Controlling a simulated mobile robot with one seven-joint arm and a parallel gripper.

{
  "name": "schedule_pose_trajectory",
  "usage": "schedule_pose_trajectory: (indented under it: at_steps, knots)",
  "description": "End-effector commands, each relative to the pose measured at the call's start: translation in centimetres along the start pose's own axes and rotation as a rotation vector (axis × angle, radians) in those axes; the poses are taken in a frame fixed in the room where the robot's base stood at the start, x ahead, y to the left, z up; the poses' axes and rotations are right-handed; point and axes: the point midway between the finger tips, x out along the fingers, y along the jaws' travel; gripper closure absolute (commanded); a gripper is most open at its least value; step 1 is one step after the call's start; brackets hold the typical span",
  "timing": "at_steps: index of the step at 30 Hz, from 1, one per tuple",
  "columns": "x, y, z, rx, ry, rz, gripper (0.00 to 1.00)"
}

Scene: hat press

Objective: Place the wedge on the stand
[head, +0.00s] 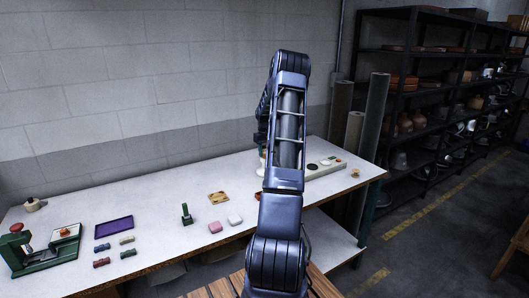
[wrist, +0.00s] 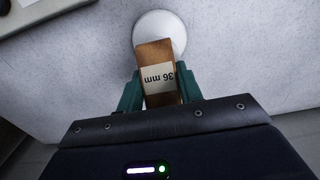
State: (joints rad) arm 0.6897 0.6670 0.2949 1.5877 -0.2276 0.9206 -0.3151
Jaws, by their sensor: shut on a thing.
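The wedge (wrist: 155,60) is a brown wood-coloured block with a pale label that reads 36 mm upside down in the wrist view. My gripper (wrist: 158,88) has green fingers, shut on the wedge from both sides. A white round thing (wrist: 170,28), which looks like the stand, is just beyond and partly under the wedge in the wrist view. The wedge overlaps its near edge there; I cannot tell whether they touch.
The white worktable (head: 150,220) bears a green press (head: 45,252), a purple tray (head: 114,228), a green stamp-like tool (head: 187,214), pink (head: 215,227) and white (head: 235,220) blocks, and several small bars at left. A long pale board (head: 327,168) lies right of my arm.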

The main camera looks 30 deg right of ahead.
Motion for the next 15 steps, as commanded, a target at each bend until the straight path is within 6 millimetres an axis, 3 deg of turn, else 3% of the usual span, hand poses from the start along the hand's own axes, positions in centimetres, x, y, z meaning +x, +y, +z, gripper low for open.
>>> schedule_pose_trajectory:
  at_steps: [7, 8, 10, 15]
  knots:
    - [0.31, -0.03, -0.02, -0.001, 0.0, 0.0, 0.87]
    - [0.27, -0.02, -0.02, -0.001, 0.0, 0.0, 0.58]
    - [0.26, -0.02, -0.02, -0.001, 0.0, 0.0, 0.45]
    - [0.25, -0.01, -0.02, 0.0, 0.0, 0.0, 0.42]
